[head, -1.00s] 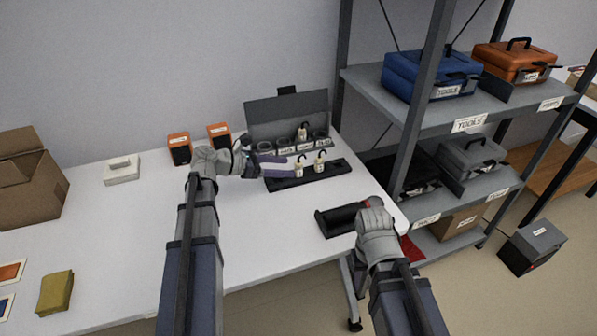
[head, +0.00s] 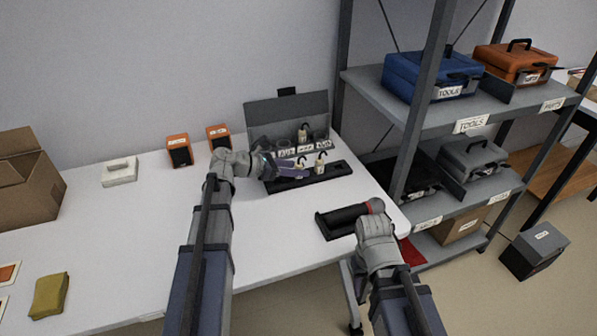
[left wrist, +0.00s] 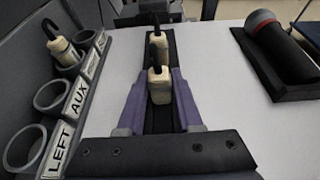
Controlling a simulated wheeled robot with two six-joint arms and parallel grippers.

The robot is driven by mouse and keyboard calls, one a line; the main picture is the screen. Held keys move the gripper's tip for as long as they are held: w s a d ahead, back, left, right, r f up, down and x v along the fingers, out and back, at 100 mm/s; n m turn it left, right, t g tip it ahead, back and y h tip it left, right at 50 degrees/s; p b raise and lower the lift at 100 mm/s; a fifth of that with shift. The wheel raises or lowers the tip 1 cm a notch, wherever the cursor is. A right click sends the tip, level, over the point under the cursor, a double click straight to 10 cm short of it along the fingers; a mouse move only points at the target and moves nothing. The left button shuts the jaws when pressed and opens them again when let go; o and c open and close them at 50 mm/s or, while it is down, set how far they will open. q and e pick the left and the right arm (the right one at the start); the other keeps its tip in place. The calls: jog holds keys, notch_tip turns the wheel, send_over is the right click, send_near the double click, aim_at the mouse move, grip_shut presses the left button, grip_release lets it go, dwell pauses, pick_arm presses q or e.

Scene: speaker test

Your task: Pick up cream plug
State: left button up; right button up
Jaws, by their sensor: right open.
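Two cream plugs with dark hooked cables stand in a black tray (head: 335,172). The nearer plug (left wrist: 160,86) is between my left gripper's (left wrist: 161,80) purple fingers in the left wrist view; whether they touch it is unclear. The other plug (head: 320,167) stands just beyond it, and shows in the left wrist view (left wrist: 158,45). A third cream plug (head: 303,136) sits in a holder of the grey labelled socket box (head: 290,108). My left gripper (head: 297,167) reaches over the tray from the left. My right gripper (head: 374,226) is open, near the table's right edge.
A black cradle (head: 328,227) holds a dark cylinder with a red band and grey end (head: 376,205), close to my right gripper. Two orange-and-black boxes (head: 179,151) stand behind my left arm. A shelf rack (head: 400,110) borders the table's right.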

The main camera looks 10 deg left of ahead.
aim_at(297, 164)
pick_arm(q)
grip_shut()
jog(key=shift+r, duration=0.2)
notch_tip(297, 164, up, 10)
jog(key=p, duration=1)
jog(key=shift+f, duration=0.15)
